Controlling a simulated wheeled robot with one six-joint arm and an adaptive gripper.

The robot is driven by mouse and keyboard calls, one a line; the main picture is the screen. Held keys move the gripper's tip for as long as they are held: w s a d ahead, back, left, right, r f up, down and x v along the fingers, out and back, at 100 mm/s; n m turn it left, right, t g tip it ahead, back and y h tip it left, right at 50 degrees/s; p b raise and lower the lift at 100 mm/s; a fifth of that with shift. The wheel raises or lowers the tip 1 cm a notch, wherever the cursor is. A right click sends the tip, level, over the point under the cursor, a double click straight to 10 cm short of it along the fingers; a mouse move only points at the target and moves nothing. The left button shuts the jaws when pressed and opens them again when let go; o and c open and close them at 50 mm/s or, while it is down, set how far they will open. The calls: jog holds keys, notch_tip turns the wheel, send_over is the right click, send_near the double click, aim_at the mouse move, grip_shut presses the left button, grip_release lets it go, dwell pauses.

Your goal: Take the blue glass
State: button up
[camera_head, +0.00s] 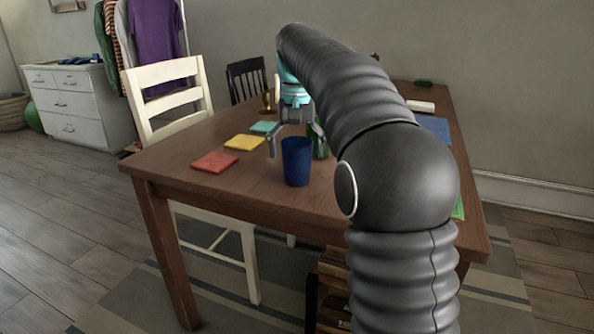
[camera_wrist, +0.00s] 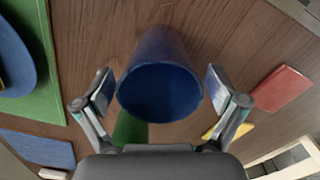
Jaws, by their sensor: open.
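The blue glass (camera_head: 296,162) stands upright on the brown wooden table (camera_head: 168,158), near its front edge in the head view. In the wrist view the blue glass (camera_wrist: 160,75) shows its open rim, lying between the two fingers. My gripper (camera_head: 296,143) is open, just behind and above the glass in the head view. In the wrist view my gripper (camera_wrist: 162,92) has one finger on each side of the glass, with a small gap at each side. My arm hides part of the table's right side.
Red (camera_head: 215,162), yellow (camera_head: 245,142) and teal (camera_head: 264,127) squares lie left of the glass. A green object (camera_head: 319,140) stands close behind it, and a brass-coloured cup (camera_head: 267,98) stands farther back. A blue mat (camera_head: 435,129) lies right. A cream chair (camera_head: 165,95) stands at the left side.

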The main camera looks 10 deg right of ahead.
jog(key=shift+f, duration=0.5)
jog(key=c, duration=1.4)
